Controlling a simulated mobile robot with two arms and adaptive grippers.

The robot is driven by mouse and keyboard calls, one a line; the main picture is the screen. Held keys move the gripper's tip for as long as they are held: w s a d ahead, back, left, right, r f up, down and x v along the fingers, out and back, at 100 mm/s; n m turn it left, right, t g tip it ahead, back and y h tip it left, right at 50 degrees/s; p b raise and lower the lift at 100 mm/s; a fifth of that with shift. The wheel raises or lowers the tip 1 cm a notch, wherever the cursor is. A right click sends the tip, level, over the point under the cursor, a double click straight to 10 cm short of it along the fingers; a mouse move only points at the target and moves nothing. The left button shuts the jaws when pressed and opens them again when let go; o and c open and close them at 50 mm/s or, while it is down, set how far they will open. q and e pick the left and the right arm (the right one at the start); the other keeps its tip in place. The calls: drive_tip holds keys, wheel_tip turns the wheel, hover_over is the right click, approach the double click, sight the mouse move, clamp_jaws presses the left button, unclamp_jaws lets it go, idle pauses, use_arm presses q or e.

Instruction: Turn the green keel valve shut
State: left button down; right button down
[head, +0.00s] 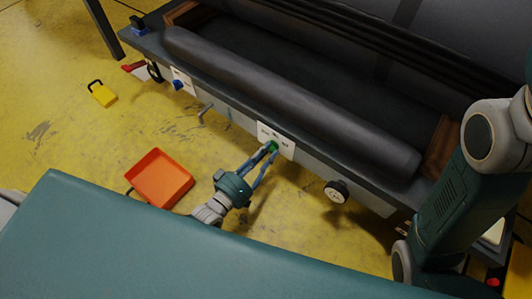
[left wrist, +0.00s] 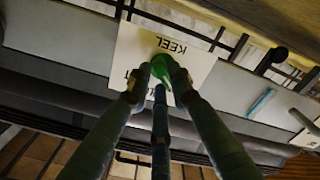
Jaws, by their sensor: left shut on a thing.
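The green keel valve (head: 273,147) sits on a white plate on the side of the dark bench. In the left wrist view the valve (left wrist: 161,68) shows between the fingertips, on a white plate (left wrist: 196,62) that reads KEEL, seen upside down. My left gripper (head: 267,153) is shut on the valve's green handle; its fingers (left wrist: 157,85) hide part of it. I cannot tell the exact angle of the handle. My right arm shows at the right of the head view, but its gripper is not in view.
A blue valve (head: 178,85) is on another plate farther left along the bench. A round black knob (head: 337,191) sticks out to the right. An orange tray (head: 160,178) and a yellow padlock-shaped object (head: 102,93) are on the yellow floor. A dark roll (head: 290,100) lies on the bench.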

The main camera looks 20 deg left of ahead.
use_arm(q)
drive_tip(key=c, duration=1.5)
unclamp_jaws()
drive_tip(key=shift+c, duration=0.2)
drive_tip(key=v, duration=1.2)
